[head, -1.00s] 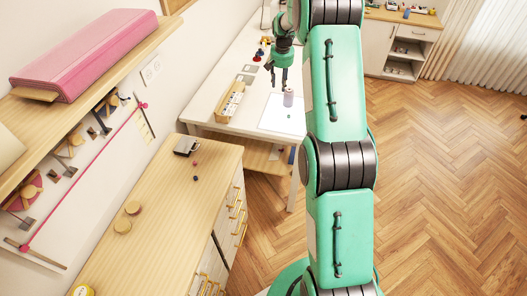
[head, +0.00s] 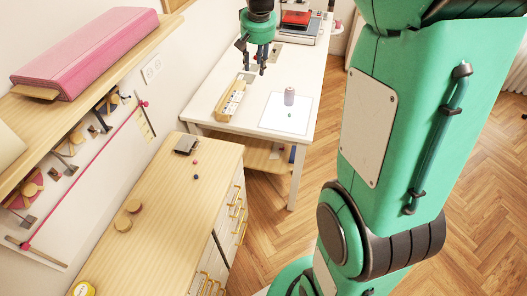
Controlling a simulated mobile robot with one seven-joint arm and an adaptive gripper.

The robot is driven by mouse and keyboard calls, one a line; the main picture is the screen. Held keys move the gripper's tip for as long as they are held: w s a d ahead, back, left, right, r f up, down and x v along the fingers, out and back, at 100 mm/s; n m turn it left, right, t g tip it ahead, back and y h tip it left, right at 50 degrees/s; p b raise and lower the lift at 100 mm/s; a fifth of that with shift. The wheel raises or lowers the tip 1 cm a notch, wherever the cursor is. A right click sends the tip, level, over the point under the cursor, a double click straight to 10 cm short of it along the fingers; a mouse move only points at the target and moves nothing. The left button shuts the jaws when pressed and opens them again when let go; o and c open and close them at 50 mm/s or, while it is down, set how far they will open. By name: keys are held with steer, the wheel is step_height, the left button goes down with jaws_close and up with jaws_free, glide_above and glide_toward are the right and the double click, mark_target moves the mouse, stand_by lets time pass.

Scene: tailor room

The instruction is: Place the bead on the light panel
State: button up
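The light panel (head: 271,122) is a flat pale rectangle on the white table, near its front right. A tiny greenish bead (head: 290,115) appears to lie on it, and a small greyish cylinder (head: 289,96) stands upright at its back. Two more small bead-like balls, one red (head: 195,162) and one dark blue (head: 196,177), lie on the wooden cabinet. Which one the task means I cannot tell. My gripper (head: 262,70) hangs above the table, behind and left of the panel, fingers down and seemingly apart. I see nothing between them.
A long wooden box (head: 231,101) with several compartments stands left of the panel on the white table (head: 253,125). A red-and-grey machine (head: 297,18) stands at the back. The wooden cabinet (head: 165,215) is in front, with a dark object (head: 186,145) and round wooden pieces (head: 123,224).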

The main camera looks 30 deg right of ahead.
steer(key=s+a+r+n+t, duration=0.1)
steer(key=s+a+r, duration=0.1)
steer(key=s+a, duration=0.45)
steer(key=s+a+r+n, duration=0.1)
steer(key=s+a+r, duration=0.15)
steer(key=s, duration=0.75)
steer(key=s+a+r+n+t, duration=0.1)
steer(key=s+a, duration=0.5)
steer(key=s, duration=0.3)
steer(key=s+a+f+n+y, duration=0.1)
steer(key=s+a+f, duration=0.2)
steer(key=s, duration=0.7)
steer(key=shift+s+a+f+t, duration=0.15)
steer(key=shift+s+t, duration=0.1)
steer(key=shift+t, duration=0.05)
steer(key=shift+f, duration=0.1)
step_height(320, 180, down, 11)
steer(key=b, duration=1.1)
